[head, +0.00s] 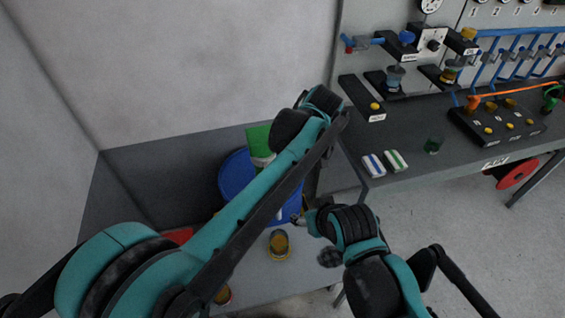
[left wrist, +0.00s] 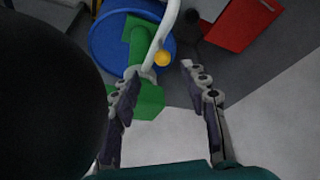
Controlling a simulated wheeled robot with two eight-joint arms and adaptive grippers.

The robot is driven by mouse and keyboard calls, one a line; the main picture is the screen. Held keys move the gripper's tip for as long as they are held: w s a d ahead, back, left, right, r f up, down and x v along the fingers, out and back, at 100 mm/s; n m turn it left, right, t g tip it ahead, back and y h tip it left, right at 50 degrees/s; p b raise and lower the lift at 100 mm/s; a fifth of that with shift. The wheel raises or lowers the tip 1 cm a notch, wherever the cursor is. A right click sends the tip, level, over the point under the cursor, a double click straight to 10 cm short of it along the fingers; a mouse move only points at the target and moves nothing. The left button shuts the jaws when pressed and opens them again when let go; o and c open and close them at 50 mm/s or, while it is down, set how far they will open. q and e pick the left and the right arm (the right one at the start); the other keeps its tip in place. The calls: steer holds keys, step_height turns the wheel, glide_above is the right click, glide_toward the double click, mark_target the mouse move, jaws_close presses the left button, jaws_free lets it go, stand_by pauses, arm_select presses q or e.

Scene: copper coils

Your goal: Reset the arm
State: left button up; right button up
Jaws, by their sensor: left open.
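My left gripper (left wrist: 162,78) is open in the left wrist view, with nothing between its two dark fingers. Beyond the fingers are a green upright part with a green foot (left wrist: 149,101), a white curved tube and a small yellow knob (left wrist: 162,58). In the head view my teal and black left arm (head: 240,205) reaches up from the lower left and bends at an elbow near the middle. Its fingers cannot be made out clearly there. A second teal and black arm section (head: 365,250) stands at the lower middle.
A blue round container (head: 235,178) stands behind my arm. An amber coil (head: 279,244) sits on the low table. A red box (left wrist: 238,22) lies nearby.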

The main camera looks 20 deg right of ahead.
stand_by(0.3)
arm_select(q)
steer(key=s+a+r+m+h+b, duration=0.1)
steer(key=s+a+m+h, duration=0.2)
steer(key=a, duration=1.5)
steer(key=s+a+f+m+t+b, duration=0.1)
steer(key=s+a+f+m+t, duration=0.2)
steer(key=s+a+f, duration=0.4)
steer(key=s+a+m, duration=0.1)
steer(key=s+a, duration=0.5)
steer(key=a, duration=0.2)
steer(key=shift+f+t, duration=0.15)
steer(key=shift+t, duration=0.15)
